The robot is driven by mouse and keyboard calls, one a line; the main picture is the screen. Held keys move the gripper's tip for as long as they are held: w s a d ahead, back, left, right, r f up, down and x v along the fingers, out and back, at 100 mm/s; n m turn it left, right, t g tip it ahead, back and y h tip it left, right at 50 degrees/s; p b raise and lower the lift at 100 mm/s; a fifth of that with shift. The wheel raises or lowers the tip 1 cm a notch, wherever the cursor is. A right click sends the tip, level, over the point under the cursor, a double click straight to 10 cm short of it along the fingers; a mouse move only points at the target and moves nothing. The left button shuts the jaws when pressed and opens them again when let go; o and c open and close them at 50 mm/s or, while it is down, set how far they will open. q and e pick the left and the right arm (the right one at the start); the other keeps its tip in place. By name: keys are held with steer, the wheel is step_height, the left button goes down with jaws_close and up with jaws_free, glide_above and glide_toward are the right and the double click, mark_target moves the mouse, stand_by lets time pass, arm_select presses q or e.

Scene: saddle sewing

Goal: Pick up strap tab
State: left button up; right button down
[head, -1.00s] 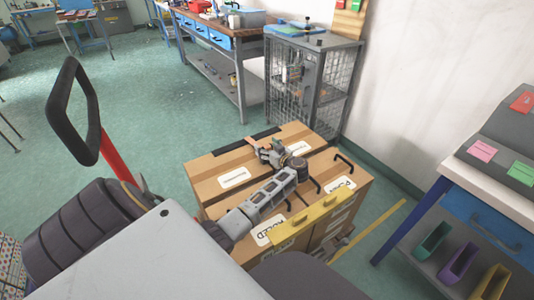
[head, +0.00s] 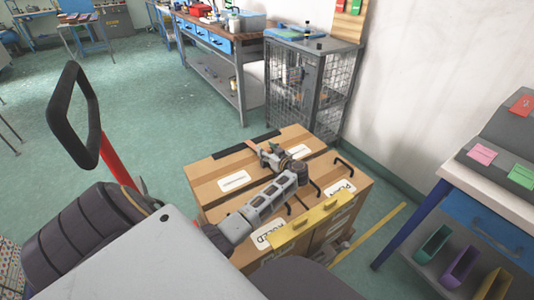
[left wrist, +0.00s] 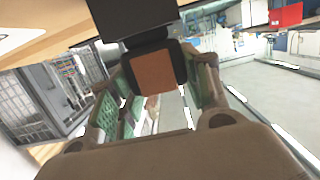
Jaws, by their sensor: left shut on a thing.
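A small brown square tab (left wrist: 155,72) with a black band along its top shows between the fingers of my left gripper (left wrist: 155,88) in the left wrist view. I take it for the strap tab. The green-padded fingers flank it, and the gripper is shut on it. In the head view my left gripper (head: 267,156) is over the back part of the tan striped box top; the tab is too small there to tell clearly. My right gripper is not in view.
The tan box (head: 210,191) has black handles, white labels and a yellow bar (head: 305,223) at its front. A wire cage cabinet (head: 310,85) stands behind it against the wall. A blue-drawered bench (head: 222,42) is at the back. Green floor is open to the left.

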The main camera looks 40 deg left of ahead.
arm_select(q)
steer(key=shift+r, duration=0.15)
